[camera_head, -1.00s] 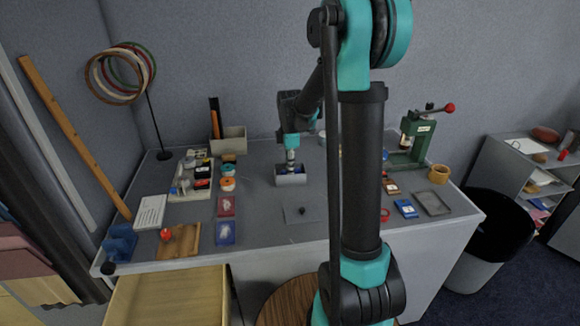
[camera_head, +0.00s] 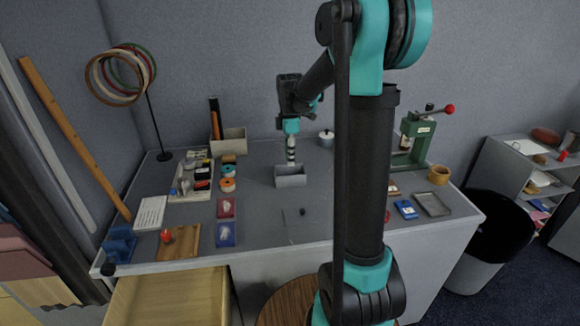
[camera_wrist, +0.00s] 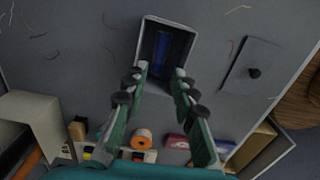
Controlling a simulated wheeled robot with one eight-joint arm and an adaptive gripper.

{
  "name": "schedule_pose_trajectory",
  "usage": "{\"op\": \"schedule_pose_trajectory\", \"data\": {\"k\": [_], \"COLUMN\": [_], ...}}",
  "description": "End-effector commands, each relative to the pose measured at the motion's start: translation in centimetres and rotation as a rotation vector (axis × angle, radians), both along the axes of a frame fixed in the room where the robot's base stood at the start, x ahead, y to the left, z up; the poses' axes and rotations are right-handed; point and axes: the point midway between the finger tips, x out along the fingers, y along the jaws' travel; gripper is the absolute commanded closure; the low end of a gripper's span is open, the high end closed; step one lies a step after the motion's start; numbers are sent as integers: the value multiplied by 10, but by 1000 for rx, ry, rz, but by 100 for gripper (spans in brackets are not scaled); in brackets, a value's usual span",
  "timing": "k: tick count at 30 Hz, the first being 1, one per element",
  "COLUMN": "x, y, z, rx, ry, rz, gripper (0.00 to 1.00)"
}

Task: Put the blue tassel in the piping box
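A small grey open box (camera_head: 290,181) stands on the table in the head view. It also shows in the wrist view (camera_wrist: 144,40), with a blue item (camera_wrist: 161,48), seemingly the tassel, lying inside it. My gripper (camera_head: 291,165) points down at the box in the head view. In the wrist view my gripper (camera_wrist: 159,78) has its two fingers apart, with nothing between the tips. The tips are near the box's near end; their exact height above it is hard to tell. The box's inside is hidden in the head view.
A flat grey plate with a dark knob (camera_head: 291,220) lies in front of the box. A tray of small items (camera_head: 183,190), an orange spool (camera_head: 228,184) and red and blue packets stand left. A green press (camera_head: 414,140) stands right. Table around the box is mostly clear.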

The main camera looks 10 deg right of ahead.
Motion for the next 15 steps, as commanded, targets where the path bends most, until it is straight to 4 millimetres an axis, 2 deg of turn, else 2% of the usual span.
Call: {"op": "schedule_pose_trajectory", "data": {"k": [3, 7, 15], "x": [0, -1, 0], "y": [0, 0, 0], "z": [26, 49, 73], "rx": [0, 0, 0], "ry": [0, 0, 0], "rz": [0, 0, 0], "gripper": [73, 73, 73]}}
